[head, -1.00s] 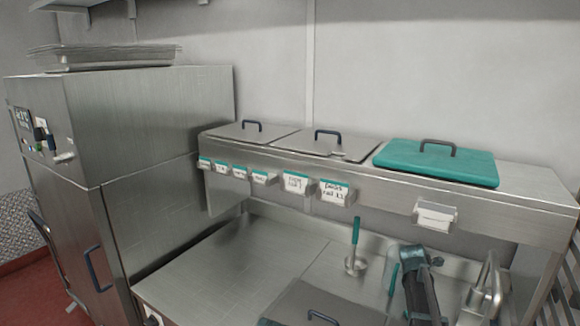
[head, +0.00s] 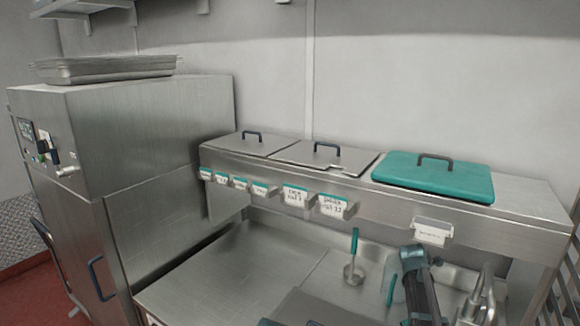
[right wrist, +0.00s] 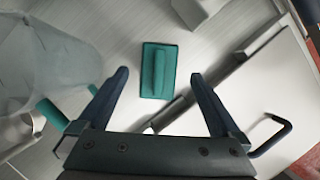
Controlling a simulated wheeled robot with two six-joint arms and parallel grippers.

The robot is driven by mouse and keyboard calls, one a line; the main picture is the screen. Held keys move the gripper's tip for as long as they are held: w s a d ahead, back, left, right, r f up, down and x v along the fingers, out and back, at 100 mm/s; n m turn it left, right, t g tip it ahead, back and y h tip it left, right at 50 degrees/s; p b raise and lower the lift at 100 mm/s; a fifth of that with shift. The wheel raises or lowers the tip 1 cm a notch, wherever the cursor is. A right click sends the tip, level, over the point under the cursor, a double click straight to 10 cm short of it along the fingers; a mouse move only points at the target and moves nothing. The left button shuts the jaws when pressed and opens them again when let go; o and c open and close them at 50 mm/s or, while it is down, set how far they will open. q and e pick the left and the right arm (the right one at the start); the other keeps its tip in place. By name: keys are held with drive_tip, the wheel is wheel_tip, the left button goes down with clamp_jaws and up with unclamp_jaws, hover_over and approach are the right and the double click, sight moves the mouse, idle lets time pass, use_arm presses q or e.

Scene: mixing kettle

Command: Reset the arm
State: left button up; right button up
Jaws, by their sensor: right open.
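In the right wrist view, my right gripper (right wrist: 158,85) is open and empty, its two dark fingers apart. A teal rectangular piece with a raised grip (right wrist: 159,71) lies on the steel surface beyond the fingertips. In the head view, a dark arm of mine (head: 420,288) stands at the lower right, next to a clear container (head: 390,281); its fingertips cannot be made out there. My left gripper is not in view.
A translucent container (right wrist: 55,62) is close on the left in the wrist view. A teal-handled ladle (head: 354,258) stands near the counter's back wall. A raised shelf holds steel lids (head: 325,156) and a teal lid (head: 435,177). The left counter (head: 225,272) is clear.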

drive_tip(key=s+a, duration=0.1)
drive_tip(key=a, duration=0.4)
drive_tip(key=s+a, duration=0.1)
drive_tip(key=a, duration=0.4)
drive_tip(key=s+a, duration=0.2)
drive_tip(key=a, duration=0.4)
drive_tip(key=shift+f, duration=0.1)
drive_tip(key=s, duration=0.1)
drive_tip(key=s+a+r, duration=0.1)
drive_tip(key=s, duration=0.1)
drive_tip(key=s+a, duration=0.1)
drive_tip(key=shift+s+r+p, duration=0.15)
drive_tip(key=shift+p, duration=0.2)
drive_tip(key=shift+s+a+r, duration=0.1)
drive_tip(key=shift+s+a, duration=0.15)
drive_tip(key=shift+s, duration=0.35)
